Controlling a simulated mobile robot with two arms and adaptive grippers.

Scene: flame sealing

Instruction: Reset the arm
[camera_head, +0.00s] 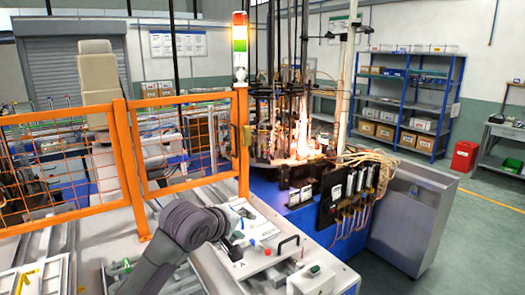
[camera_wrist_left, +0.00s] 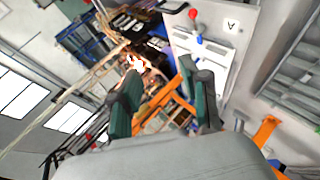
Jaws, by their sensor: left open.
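My left arm (camera_head: 190,225) comes in from the bottom left in the head view and reaches over a white work surface. My left gripper (camera_head: 236,228) is small there, at the arm's end. In the left wrist view both fingers of the left gripper (camera_wrist_left: 163,92) stand apart, with dark green pads, and nothing shows held between them. The white plate (camera_head: 262,258) with a letter A lies just past the gripper, and it shows at the top of the wrist view (camera_wrist_left: 238,40). My right gripper is not in view.
An orange mesh fence (camera_head: 128,150) stands behind the arm. A signal tower (camera_head: 240,45) rises at its right end. The flame machine (camera_head: 295,140) glows behind the work surface. A grey cabinet (camera_head: 408,220) stands to the right.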

